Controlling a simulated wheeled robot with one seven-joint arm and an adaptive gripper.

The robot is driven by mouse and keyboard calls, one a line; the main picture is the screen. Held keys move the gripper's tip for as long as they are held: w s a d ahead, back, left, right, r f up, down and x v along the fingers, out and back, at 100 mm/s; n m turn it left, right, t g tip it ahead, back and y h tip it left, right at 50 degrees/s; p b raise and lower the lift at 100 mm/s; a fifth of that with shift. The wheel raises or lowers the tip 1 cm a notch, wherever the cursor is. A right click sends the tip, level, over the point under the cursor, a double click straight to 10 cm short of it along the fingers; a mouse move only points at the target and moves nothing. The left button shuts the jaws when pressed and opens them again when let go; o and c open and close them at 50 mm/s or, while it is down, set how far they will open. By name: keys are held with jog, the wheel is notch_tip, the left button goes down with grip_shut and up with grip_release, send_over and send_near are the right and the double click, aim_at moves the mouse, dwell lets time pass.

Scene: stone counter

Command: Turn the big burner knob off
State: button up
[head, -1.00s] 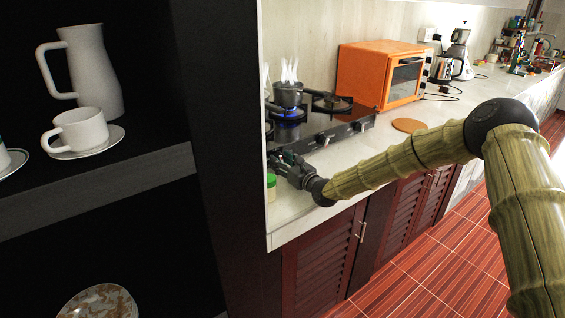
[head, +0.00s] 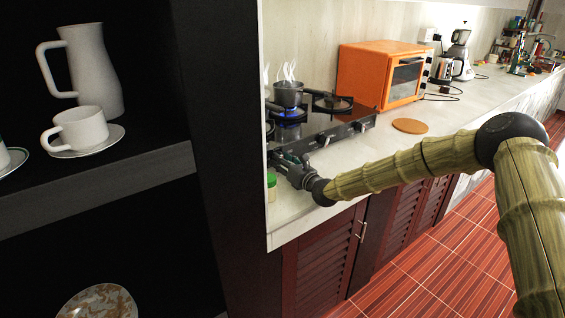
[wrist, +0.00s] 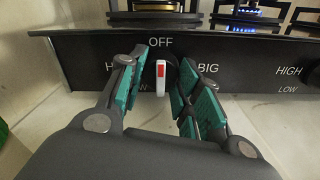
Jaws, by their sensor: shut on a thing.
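The big burner knob (wrist: 160,78) is in the wrist view. It is a dark knob with a white bar and a red mark, and the bar stands upright under the word OFF. BIG is printed to its right. My gripper (wrist: 165,66) has its green-padded fingers on either side of the knob, shut on it. In the head view my gripper (head: 283,164) is at the left front of the stove (head: 322,132); the held knob is hidden there. A blue flame (head: 288,113) burns under a steaming pot (head: 288,95).
A green-lidded jar (head: 271,184) stands close beside my gripper. An orange oven (head: 382,75) and a round brown board (head: 410,126) are to the right on the counter. A dark cupboard (head: 225,120) with a jug (head: 92,70) and a cup (head: 80,128) fills the left.

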jog(key=o, duration=1)
jog(key=shift+o, duration=0.2)
jog(key=shift+d, duration=0.1)
jog(key=v, duration=1.2)
jog(key=shift+f, duration=0.1)
